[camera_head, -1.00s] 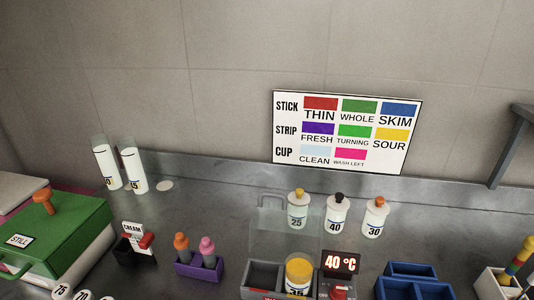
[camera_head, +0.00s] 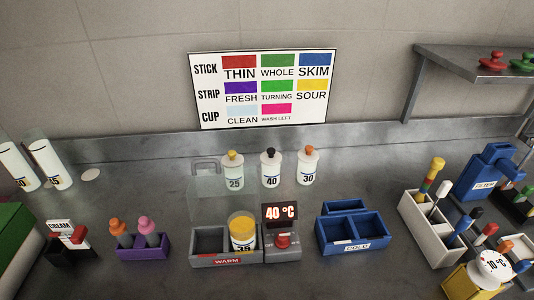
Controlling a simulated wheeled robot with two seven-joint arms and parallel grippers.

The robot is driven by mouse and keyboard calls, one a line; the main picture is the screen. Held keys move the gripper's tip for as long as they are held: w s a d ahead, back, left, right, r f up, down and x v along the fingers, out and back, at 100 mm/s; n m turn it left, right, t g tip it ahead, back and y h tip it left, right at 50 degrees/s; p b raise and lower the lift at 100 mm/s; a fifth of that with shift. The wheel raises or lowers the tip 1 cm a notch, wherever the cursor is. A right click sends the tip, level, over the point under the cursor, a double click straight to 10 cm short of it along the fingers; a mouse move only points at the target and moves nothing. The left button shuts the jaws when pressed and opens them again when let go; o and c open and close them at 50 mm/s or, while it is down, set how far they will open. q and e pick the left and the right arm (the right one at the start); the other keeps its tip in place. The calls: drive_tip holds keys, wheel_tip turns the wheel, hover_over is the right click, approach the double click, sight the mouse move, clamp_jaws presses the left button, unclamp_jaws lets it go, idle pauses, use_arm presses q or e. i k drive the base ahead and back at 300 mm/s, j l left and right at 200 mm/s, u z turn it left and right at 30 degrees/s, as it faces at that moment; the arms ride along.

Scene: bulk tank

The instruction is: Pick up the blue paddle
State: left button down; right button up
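No item is clearly recognisable as the blue paddle. A blue-handled tool (camera_head: 461,224) stands tilted in the white rack (camera_head: 417,229) at the right; its lower end is hidden in the rack. Another small blue-ended item (camera_head: 521,266) shows at the lower right edge. I cannot tell whether either is the paddle. Neither of my grippers is in view.
The blue COLD box (camera_head: 340,242), grey WARM box (camera_head: 209,260) and purple holder (camera_head: 130,253) stand along the front. Bottles (camera_head: 307,170) stand behind. A blue FILTER box (camera_head: 485,176) and wall shelf (camera_head: 475,62) are right. Open counter lies between bottles and rack.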

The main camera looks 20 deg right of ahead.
sight(463, 222)
drive_tip(key=z, duration=2.2)
drive_tip(key=j+u, duration=0.15)
drive_tip(key=u, duration=1.55)
drive_tip(key=l+z, duration=0.1)
drive_tip(key=z, duration=0.3)
drive_tip(key=l+z, duration=0.15)
drive_tip(key=z, duration=0.2)
drive_tip(key=l+z, duration=0.15)
drive_tip(key=z, duration=0.25)
drive_tip(key=l+z, duration=0.1)
drive_tip(key=z, duration=0.25)
drive_tip(key=i+l+u, duration=0.2)
drive_tip(key=l+u, duration=0.15)
drive_tip(key=i+l+u, duration=0.3)
drive_tip(key=l, duration=0.2)
drive_tip(key=l+u, duration=0.7)
drive_tip(key=l, duration=0.25)
